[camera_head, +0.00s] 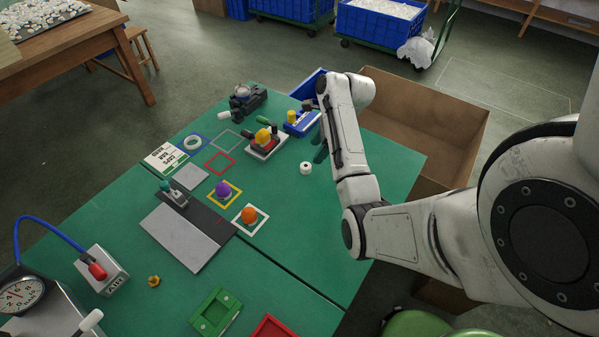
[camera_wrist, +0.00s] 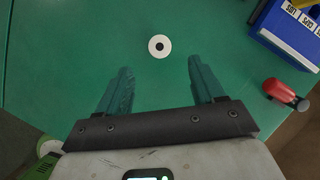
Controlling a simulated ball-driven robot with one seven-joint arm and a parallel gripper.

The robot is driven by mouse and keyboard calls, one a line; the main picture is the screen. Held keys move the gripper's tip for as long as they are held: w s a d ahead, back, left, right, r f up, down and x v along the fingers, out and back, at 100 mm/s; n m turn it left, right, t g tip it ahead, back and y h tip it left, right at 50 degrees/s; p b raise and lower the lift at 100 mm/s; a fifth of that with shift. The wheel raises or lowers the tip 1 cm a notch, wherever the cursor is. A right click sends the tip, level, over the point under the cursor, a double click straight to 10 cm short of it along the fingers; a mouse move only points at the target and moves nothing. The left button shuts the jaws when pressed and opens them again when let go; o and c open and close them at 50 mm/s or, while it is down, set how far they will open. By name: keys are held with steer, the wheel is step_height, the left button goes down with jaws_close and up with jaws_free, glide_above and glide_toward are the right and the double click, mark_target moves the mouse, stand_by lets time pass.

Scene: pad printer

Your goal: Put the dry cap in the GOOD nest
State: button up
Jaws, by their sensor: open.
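A small white round piece with a dark centre (camera_head: 306,168) stands alone on the green table; I take it for the cap, though I cannot tell if it is dry. In the wrist view the white piece (camera_wrist: 159,46) lies just beyond and between my fingertips. My gripper (camera_wrist: 159,66) is open and empty above the table; in the head view my gripper (camera_head: 320,150) is partly hidden by my arm. A green square nest (camera_head: 215,313) is at the front of the table, with a red one (camera_head: 275,328) beside it, cut by the frame; no GOOD label is readable.
Orange (camera_head: 249,215) and purple (camera_head: 223,190) round pieces sit on marked squares. A small machine (camera_head: 265,142) and blue bin (camera_head: 301,122) stand near my gripper. A grey plate (camera_head: 185,235), AIR box (camera_head: 103,270) and gauge (camera_head: 22,295) are left.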

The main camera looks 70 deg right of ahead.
mark_target(307, 165)
steer(key=shift+x, duration=3.9)
steer(key=shift+s, duration=0.1)
steer(key=shift+c, duration=0.5)
steer(key=c, duration=1.1)
steer(key=shift+r, duration=0.1)
step_height(307, 165, up, 10)
